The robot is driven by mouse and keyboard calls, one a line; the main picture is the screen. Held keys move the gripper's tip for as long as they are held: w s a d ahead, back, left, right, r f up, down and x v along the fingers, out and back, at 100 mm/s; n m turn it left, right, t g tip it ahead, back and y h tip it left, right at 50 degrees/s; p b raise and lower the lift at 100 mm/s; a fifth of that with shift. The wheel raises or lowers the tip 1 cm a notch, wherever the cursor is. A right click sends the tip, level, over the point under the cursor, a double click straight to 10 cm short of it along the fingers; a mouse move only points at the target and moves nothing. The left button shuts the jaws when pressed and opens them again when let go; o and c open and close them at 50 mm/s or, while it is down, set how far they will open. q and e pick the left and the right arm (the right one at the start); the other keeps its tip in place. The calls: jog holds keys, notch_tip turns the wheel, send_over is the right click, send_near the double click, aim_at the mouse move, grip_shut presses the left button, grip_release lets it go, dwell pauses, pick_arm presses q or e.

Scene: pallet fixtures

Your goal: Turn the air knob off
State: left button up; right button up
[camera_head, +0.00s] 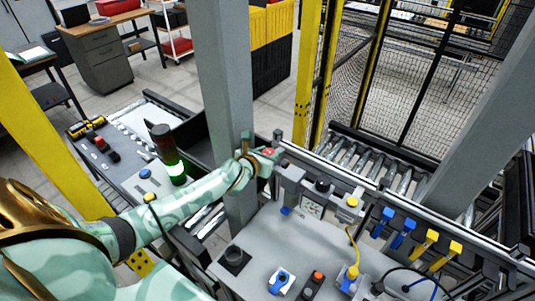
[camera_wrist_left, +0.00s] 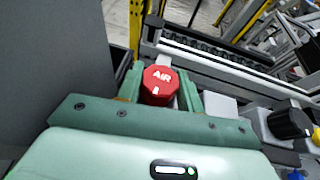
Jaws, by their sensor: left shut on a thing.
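The red air knob (camera_wrist_left: 160,82) has "AIR" in white letters and a short white mark on its lower edge, towards the palm. It sits between the two green fingers of my left gripper (camera_wrist_left: 159,76), which is shut on it. In the head view, the knob shows as a small red spot (camera_head: 268,151) beside the grey post, at the end of my left gripper (camera_head: 259,157). The fingers partly hide its sides. My right gripper is in neither view.
A grey post (camera_head: 225,90) stands close beside the left arm. A black knob (camera_wrist_left: 289,124) is to the right of the air knob. A lit green signal lamp (camera_head: 176,168) is near the forearm. Blue and yellow connectors (camera_head: 424,240) line the fixture rail on the right.

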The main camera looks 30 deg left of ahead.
pick_arm(q)
jog(key=shift+f, duration=0.1)
jog(key=o, duration=1)
jog(key=b+v, duration=0.2)
jog(key=v, duration=1.4)
jog(key=shift+d, duration=0.1)
